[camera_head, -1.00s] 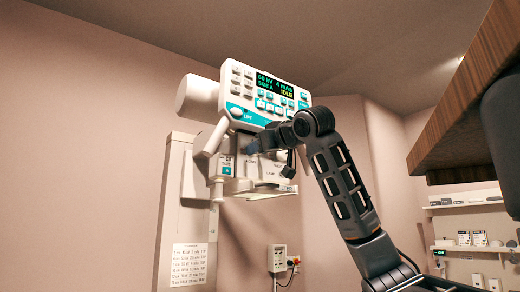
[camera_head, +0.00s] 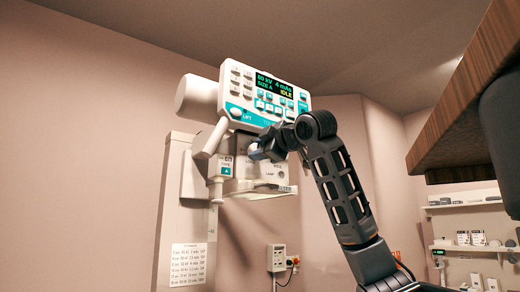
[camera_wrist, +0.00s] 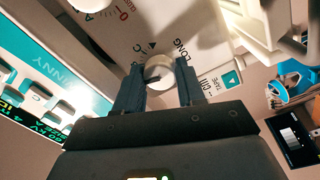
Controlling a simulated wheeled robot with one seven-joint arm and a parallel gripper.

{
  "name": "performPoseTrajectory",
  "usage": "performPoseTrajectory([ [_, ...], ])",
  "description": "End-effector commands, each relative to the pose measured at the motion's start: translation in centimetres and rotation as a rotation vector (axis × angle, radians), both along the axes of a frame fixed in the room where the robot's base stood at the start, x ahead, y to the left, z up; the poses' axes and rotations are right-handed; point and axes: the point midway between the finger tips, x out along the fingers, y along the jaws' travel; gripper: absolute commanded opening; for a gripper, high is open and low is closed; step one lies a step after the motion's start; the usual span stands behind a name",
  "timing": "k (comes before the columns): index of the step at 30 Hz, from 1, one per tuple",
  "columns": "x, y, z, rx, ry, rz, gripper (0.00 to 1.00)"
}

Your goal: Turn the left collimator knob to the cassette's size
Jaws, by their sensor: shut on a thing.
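The collimator (camera_head: 238,186) is a pale box under the control head, with a front panel carrying printed labels. My gripper (camera_head: 258,152) is at the left part of that panel in the head view. In the wrist view my gripper (camera_wrist: 160,82) has its dark fingers on both sides of a round white knob (camera_wrist: 159,70) and is shut on it. The knob has a dark mark on its face, and "LONG" is printed beside it. Small marks and letters are printed around it; its exact setting cannot be read. No cassette can be made out.
The control head (camera_head: 265,95) above has buttons and a display (camera_head: 274,84) reading 60 kV, 4 mAs, SIZE A, IDLE. A handle (camera_head: 210,138) sticks out at left. A printed chart (camera_head: 188,264) hangs on the column. A wooden-edged surface (camera_head: 470,100) juts in at right.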

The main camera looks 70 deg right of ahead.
Motion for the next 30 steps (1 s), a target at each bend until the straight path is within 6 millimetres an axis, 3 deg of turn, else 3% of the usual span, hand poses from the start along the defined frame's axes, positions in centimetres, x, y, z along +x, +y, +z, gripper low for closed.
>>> performPoseTrajectory([
  [12,0.04,0.04,-0.06,-0.13,0.082,0.001,0.08],
  [26,0.05,0.06,-0.07,-0.14,0.088,0.002,0.08],
  [27,0.05,0.06,-0.07,-0.139,0.089,0.002,0.41],
  [30,0.05,0.06,-0.07,-0.14,0.088,0.002,0.5],
])
